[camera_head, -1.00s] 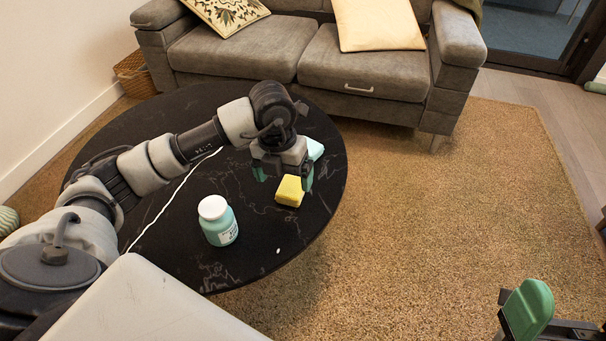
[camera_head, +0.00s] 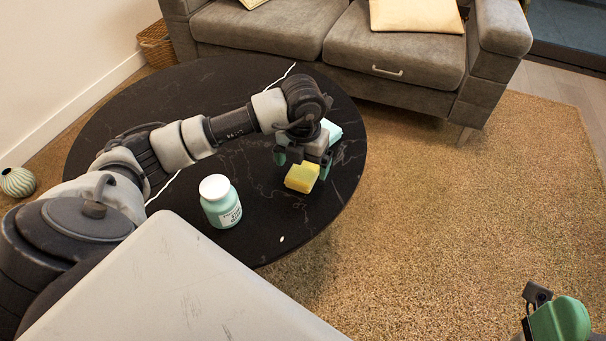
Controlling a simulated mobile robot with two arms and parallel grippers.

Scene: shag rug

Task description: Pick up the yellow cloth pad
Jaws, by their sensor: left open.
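The yellow cloth pad (camera_head: 301,178) lies on the black round table (camera_head: 110,121), near its right edge. My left gripper (camera_head: 304,165) points down at the pad from above and behind. Its green-tipped fingers are apart, one on either side of the pad's far part. The gripper hides some of the pad's far side, and I cannot tell whether the fingers touch it. Part of my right gripper (camera_head: 558,320) shows at the bottom right corner, away from the table; its jaw opening is not clear.
A teal bottle with a white lid (camera_head: 219,202) stands left of the pad. A pale teal item (camera_head: 331,131) lies just behind the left gripper. A grey sofa (camera_head: 400,62) stands behind the table. The rug (camera_head: 440,215) to the right is clear.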

